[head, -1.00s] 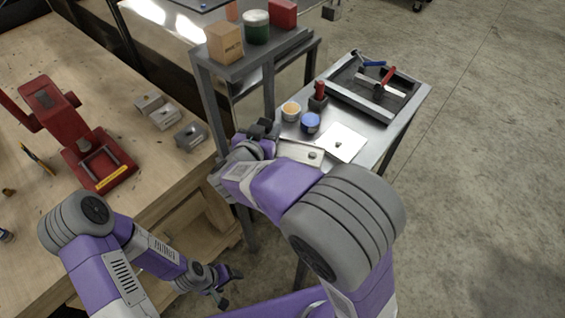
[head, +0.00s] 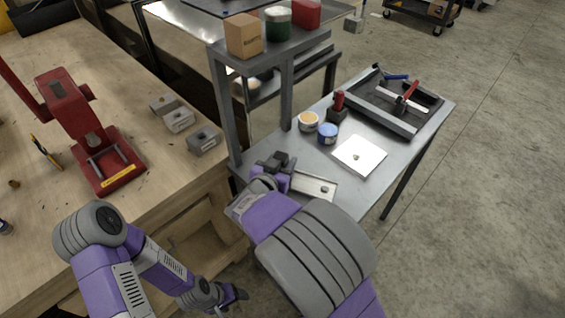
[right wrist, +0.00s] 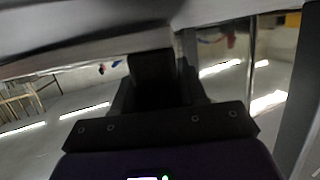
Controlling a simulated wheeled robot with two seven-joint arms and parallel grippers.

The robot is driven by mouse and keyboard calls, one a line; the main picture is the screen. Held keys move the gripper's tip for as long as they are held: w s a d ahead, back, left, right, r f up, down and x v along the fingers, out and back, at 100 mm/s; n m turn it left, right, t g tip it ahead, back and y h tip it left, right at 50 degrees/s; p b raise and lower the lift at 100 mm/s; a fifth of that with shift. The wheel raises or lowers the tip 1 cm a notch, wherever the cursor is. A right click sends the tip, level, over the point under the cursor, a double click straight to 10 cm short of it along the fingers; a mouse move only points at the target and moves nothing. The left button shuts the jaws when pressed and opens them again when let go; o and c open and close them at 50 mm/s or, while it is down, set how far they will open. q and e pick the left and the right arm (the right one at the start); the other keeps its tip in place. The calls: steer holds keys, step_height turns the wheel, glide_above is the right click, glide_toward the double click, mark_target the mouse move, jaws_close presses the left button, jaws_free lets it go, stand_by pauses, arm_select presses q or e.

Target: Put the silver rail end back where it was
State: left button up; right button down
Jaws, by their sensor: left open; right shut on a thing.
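My right gripper (head: 277,161) is at the left edge of the metal cart, beside the shelf post and left of a shallow tray. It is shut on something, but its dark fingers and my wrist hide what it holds. In the right wrist view the dark jaws (right wrist: 152,75) also hide it. No silver rail end can be made out for certain. Three grey metal blocks, the nearest of them (head: 203,140), sit in a row on the wooden bench's right side. My left gripper (head: 232,295) is open and empty, low beside the bench.
The cart (head: 375,185) holds a shallow tray (head: 325,195), a white plate (head: 372,148), two small tubs, a red-handled tool and a tool tray (head: 385,122). A raised shelf (head: 285,50) carries a box and cans. A red press (head: 75,130) stands on the bench (head: 150,215).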

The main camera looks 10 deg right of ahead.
steer(key=shift+f, duration=0.1)
steer(key=c, duration=0.6)
jaws_free()
steer(key=shift+s+a+r, duration=0.15)
steer(key=shift+r, duration=0.1)
steer(key=p+v, duration=0.4)
steer(key=v, duration=0.7)
steer(key=shift+s+a+r, duration=0.1)
steer(key=shift+s+a, duration=0.05)
steer(key=shift+s, duration=0.1)
